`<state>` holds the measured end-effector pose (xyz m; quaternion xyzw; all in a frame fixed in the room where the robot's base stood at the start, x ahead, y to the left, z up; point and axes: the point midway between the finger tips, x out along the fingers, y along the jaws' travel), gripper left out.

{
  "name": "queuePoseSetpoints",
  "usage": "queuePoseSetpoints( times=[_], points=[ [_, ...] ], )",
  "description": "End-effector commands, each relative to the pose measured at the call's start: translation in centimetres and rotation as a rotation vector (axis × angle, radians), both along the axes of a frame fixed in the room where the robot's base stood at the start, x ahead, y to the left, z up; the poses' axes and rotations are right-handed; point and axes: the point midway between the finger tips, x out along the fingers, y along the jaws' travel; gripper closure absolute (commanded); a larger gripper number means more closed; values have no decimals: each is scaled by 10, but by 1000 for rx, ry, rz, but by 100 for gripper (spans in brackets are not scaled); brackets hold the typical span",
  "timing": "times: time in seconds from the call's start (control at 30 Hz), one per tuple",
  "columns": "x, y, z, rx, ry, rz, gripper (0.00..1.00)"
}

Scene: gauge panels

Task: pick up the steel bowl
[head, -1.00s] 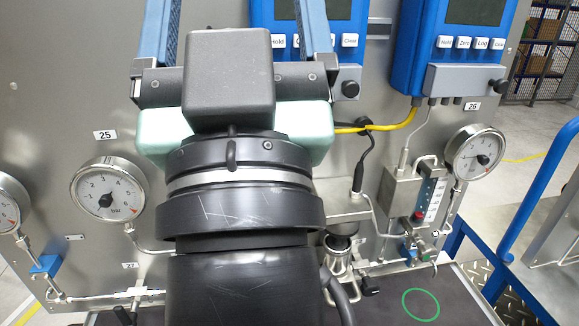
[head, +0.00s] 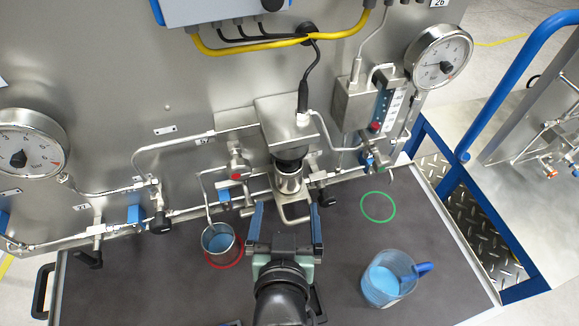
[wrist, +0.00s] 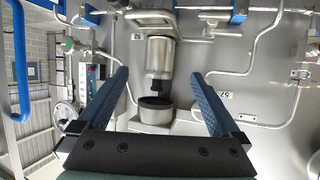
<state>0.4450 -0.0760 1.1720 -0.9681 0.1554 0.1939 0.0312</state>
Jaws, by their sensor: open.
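Another small metal-rimmed cup with blue contents (head: 217,241) stands on the dark bench in a red ring, to the left of my gripper. I cannot be sure which is meant. My gripper (head: 285,214) is open and empty, its blue fingers pointing at the panel just in front of the bracket.
A clear jug of blue liquid (head: 388,279) stands at the right of the bench (head: 330,260). A green ring (head: 378,207) marks a bare spot behind it. Pipes, valves and a left gauge (head: 28,150) crowd the panel. A block (head: 285,122) overhangs the bracket.

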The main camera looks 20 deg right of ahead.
Motion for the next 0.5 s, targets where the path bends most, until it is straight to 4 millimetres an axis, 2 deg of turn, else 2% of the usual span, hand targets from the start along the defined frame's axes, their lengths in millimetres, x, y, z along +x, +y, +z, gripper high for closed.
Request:
queuePoseSetpoints(
  times=[0.3,0.5],
  points=[
    [46,-16,-16,-1,-3,-1,0],
    [58,-19,-22,-1,-4,0,0]
  ],
)
